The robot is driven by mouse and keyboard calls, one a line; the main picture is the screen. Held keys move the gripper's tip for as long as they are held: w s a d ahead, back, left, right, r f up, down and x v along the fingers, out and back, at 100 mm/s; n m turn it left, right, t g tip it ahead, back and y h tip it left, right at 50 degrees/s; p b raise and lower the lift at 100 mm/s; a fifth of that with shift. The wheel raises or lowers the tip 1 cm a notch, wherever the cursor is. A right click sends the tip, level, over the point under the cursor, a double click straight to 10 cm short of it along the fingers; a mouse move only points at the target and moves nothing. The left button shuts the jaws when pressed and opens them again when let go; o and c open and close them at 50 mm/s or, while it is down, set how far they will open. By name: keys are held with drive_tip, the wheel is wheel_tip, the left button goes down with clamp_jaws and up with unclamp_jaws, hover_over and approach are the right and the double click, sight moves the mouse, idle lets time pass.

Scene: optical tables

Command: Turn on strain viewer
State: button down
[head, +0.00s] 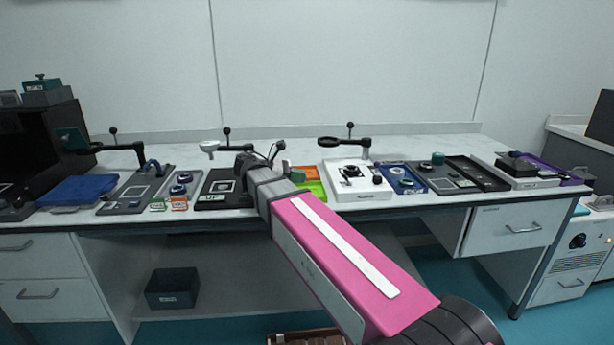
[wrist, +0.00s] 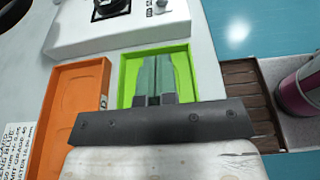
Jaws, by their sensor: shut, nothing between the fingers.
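No readable label marks the strain viewer, so I cannot tell which device it is. A white unit (head: 358,193) with a black central part and a small knob sits on the bench, right of the green tray (head: 314,190). In the wrist view, a white unit (wrist: 118,33) with a black part and small controls lies beyond the green tray (wrist: 127,89). My gripper (wrist: 156,58) is shut and empty, its fingers over the green tray. Height above it is unclear. In the head view my arm mostly hides the gripper. Whether any device is on is unclear.
An orange tray (wrist: 72,105) lies left of the green one. A black ring arm (head: 345,141) stands behind the white unit. Blue (head: 422,189) and black trays lie farther right; a blue box (head: 77,190) lies at left. A dark bin (head: 172,288) sits on the shelf below.

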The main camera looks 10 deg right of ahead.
sight(345, 176)
drive_tip(key=x, duration=0.8)
drive_tip(key=shift+s, duration=0.1)
drive_tip(key=shift+d+r, duration=0.3)
drive_tip(key=shift+d, duration=0.2)
drive_tip(key=shift+d+r, duration=0.3)
drive_tip(key=shift+d, duration=0.25)
drive_tip(key=shift+d+r, duration=0.4)
drive_tip(key=shift+d, duration=0.3)
